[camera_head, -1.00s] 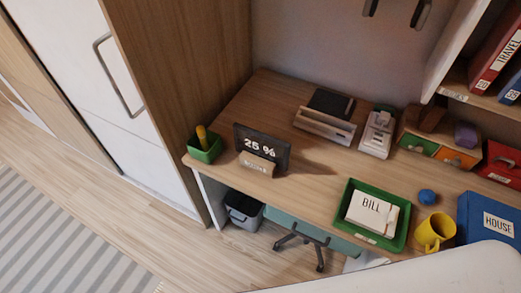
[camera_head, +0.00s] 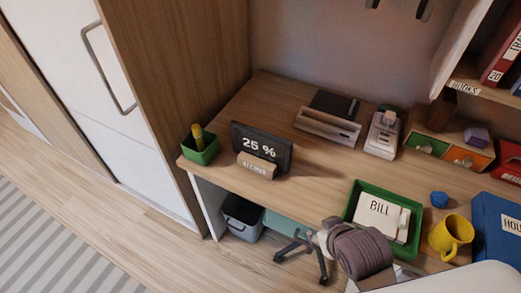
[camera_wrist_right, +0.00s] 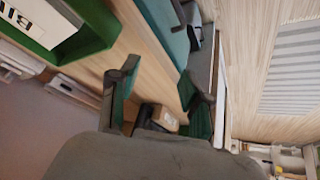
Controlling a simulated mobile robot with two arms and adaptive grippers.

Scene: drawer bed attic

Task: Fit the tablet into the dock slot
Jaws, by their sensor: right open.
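The dark tablet (camera_head: 262,142), showing "25 %", stands tilted near the desk's left front. A labelled wooden block (camera_head: 257,166) is at its lower front edge, and it also shows in the right wrist view (camera_wrist_right: 165,118). I cannot tell if the tablet sits in the block or behind it. A pale grey holder with a long slot (camera_head: 328,126) is further back, with a dark flat piece behind. My right gripper (camera_head: 300,262) is open and empty, in front of the desk edge, below and right of the tablet. Its fingers show in the wrist view (camera_wrist_right: 160,88). My left gripper is out of view.
A green pen cup (camera_head: 203,153) stands left of the tablet. A green tray (camera_head: 353,211) with "BILL" papers, a yellow mug (camera_head: 450,236) and a blue box (camera_head: 494,225) are on the right. A grey bin (camera_head: 243,217) is under the desk. The desk between tablet and tray is clear.

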